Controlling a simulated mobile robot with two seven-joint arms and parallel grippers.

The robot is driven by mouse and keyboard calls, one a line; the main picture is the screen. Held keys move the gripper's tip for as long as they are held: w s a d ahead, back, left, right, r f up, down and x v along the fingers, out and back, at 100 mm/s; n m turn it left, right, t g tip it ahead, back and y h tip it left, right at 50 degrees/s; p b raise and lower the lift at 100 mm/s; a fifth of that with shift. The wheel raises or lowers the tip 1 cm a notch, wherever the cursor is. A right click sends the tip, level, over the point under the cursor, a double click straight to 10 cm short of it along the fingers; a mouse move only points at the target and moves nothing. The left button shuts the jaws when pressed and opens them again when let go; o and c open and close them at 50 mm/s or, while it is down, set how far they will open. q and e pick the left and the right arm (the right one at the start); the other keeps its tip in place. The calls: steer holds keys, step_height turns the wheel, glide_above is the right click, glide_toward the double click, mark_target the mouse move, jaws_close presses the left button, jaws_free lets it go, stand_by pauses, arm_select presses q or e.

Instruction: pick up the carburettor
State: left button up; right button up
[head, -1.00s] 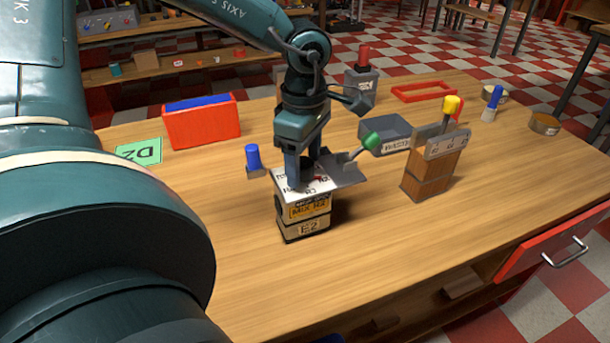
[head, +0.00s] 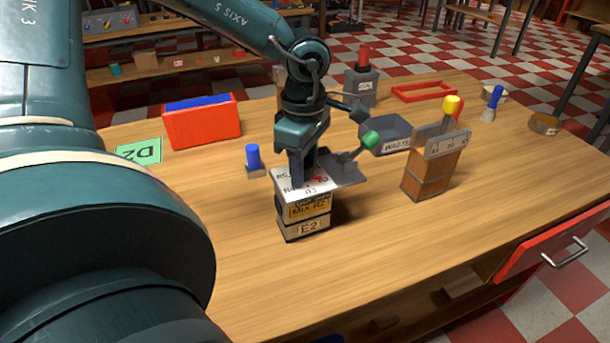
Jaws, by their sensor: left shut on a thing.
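The thing I take for the carburettor is a small block (head: 305,222) with yellow labels reading MIX R2 and E2. It has a white marked top plate and a grey side plate with a green-knobbed lever (head: 371,139). It stands upright at mid-table; I cannot tell whether its base touches the wood. My left gripper (head: 301,183) points down at the white top and is shut on it. The fingers hide the exact spot gripped. A small red mark shows beside the fingertips. My right gripper is not in view.
A blue-capped piece (head: 253,160) stands close on the left. A wooden block with a yellow-knobbed lever (head: 430,175) stands right. Behind are a red bin (head: 202,128), a grey waste tray (head: 385,133) and a red frame (head: 424,92). The front of the table (head: 370,250) is clear.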

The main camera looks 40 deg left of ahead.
arm_select(q)
jaws_close()
steer(key=shift+r, duration=0.1)
